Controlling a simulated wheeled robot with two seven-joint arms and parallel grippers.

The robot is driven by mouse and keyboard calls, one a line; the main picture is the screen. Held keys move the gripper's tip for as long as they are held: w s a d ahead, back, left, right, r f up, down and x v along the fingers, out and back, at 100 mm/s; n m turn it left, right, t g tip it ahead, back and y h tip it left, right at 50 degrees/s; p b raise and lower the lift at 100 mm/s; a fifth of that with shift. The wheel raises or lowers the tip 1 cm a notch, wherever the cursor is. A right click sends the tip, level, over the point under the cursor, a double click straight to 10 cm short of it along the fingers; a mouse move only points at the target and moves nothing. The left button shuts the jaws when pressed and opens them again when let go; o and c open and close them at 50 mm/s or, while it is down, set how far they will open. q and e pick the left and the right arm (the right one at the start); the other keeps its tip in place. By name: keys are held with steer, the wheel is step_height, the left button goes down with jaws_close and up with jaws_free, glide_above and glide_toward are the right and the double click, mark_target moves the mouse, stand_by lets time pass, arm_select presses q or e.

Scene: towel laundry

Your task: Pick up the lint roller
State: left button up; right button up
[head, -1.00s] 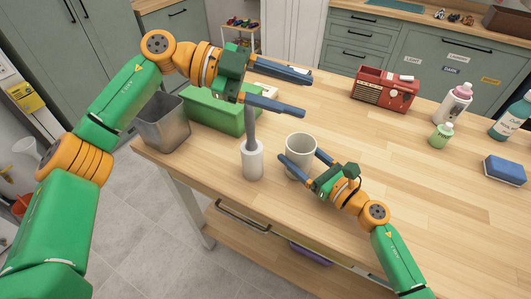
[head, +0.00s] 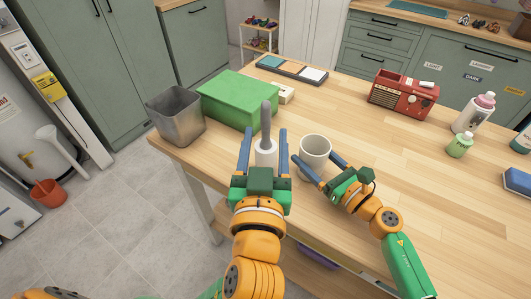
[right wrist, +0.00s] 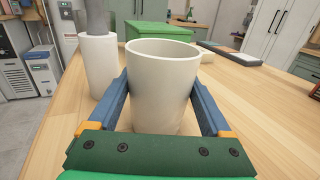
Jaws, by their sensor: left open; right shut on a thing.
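The lint roller (head: 266,115) stands upright on the wooden table, with a white roll below and a grey handle pointing up. It also shows left of the cup in the right wrist view (right wrist: 97,65). My left gripper (head: 266,134) is open, with one finger on each side of the white roll. Whether the fingers touch it I cannot tell. My right gripper (head: 315,160) is shut on a white cup (head: 315,148), one finger on each side, also in the right wrist view (right wrist: 160,85).
A green box (head: 238,100) and a grey metal bin (head: 176,117) stand to the left at the table's edge. A red radio (head: 402,96), bottles (head: 474,114) and a blue sponge (head: 517,181) are at the right. The middle of the table (head: 375,150) is clear.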

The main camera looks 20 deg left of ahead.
mark_target(266, 109)
arm_select(q)
steer(key=w+a, duration=0.1)
steer(key=w, duration=0.3)
steer(key=w+a, duration=0.1)
steer(key=w, duration=0.2)
steer(key=w+a, duration=0.1)
steer(key=w, duration=0.3)
steer(key=shift+w+f, duration=0.25)
steer(key=shift+w, duration=0.05)
steer(key=shift+d, duration=0.1)
jaws_close()
stand_by(0.6)
